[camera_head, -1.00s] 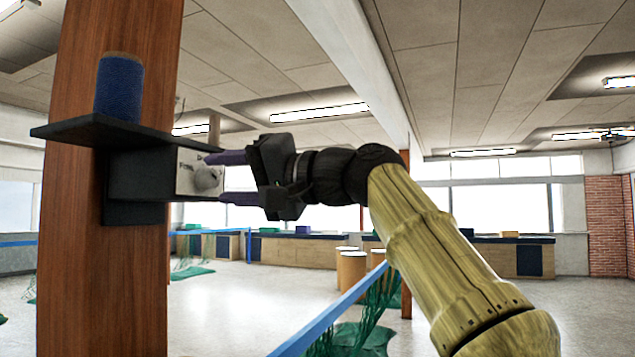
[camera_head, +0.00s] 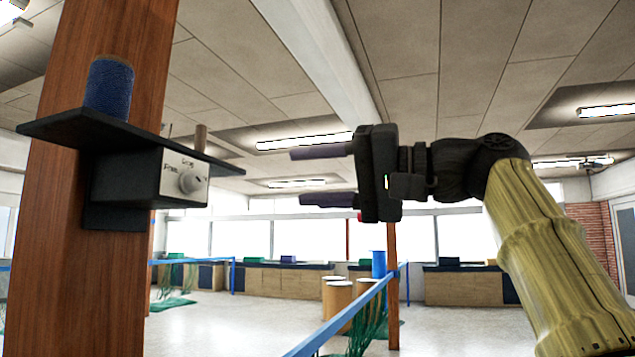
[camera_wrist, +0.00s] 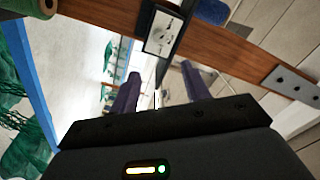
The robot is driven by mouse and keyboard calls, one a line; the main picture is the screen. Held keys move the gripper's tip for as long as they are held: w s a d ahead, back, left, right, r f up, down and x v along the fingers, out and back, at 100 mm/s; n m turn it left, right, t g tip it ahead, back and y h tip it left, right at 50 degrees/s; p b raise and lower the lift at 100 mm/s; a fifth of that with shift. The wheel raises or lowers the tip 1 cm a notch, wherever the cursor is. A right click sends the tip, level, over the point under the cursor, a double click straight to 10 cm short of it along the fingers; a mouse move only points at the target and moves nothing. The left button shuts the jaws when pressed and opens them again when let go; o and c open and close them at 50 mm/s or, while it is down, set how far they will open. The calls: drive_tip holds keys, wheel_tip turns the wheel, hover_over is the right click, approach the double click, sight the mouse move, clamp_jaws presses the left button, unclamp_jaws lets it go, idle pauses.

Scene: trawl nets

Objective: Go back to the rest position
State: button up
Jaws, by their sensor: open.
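My gripper (camera_head: 325,177) is open and empty in the head view, its purple fingers pointing left. It is well clear to the right of a dark box with a pale dial panel (camera_head: 186,177) mounted on a wooden post. In the wrist view my gripper (camera_wrist: 163,85) shows both purple fingers apart with nothing between them. The dial panel (camera_wrist: 163,33) also shows there, beyond the fingertips near the top.
The wooden post (camera_head: 100,270) stands at left. Its dark shelf (camera_head: 60,127) carries a blue spool (camera_head: 109,88) and a small wooden peg (camera_head: 200,138). A blue rail (camera_head: 335,322) with green netting (camera_head: 368,325) runs below my arm. Open floor (camera_head: 220,325) lies between.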

idle(0.5)
drive_tip(key=w+d+f+m+t+h, duration=0.1)
drive_tip(key=w+f+m+h, duration=0.3)
drive_tip(key=w+f, duration=0.6)
drive_tip(key=w+d+f+m+t+h, duration=0.15)
drive_tip(key=w+f+m+h, duration=0.35)
drive_tip(key=f, duration=0.9)
drive_tip(key=d+f+n+g+h, duration=0.2)
drive_tip(key=d+f+h, duration=0.15)
drive_tip(key=f, duration=1.35)
drive_tip(key=s+d+f+n+g+h, duration=0.2)
drive_tip(key=s+d+f, duration=0.1)
drive_tip(key=s+f, duration=0.7)
drive_tip(key=s+d+f+n+g+h+p, duration=0.1)
drive_tip(key=s+d+f, duration=0.3)
drive_tip(key=s+f, duration=0.7)
wheel_tip(320, 180, down, 6)
drive_tip(key=shift+s+r+n+g+h, duration=0.1)
drive_tip(key=shift+s+n+g+h, duration=0.05)
drive_tip(key=shift+n+g+h, duration=0.6)
drive_tip(key=shift+a, duration=0.1)
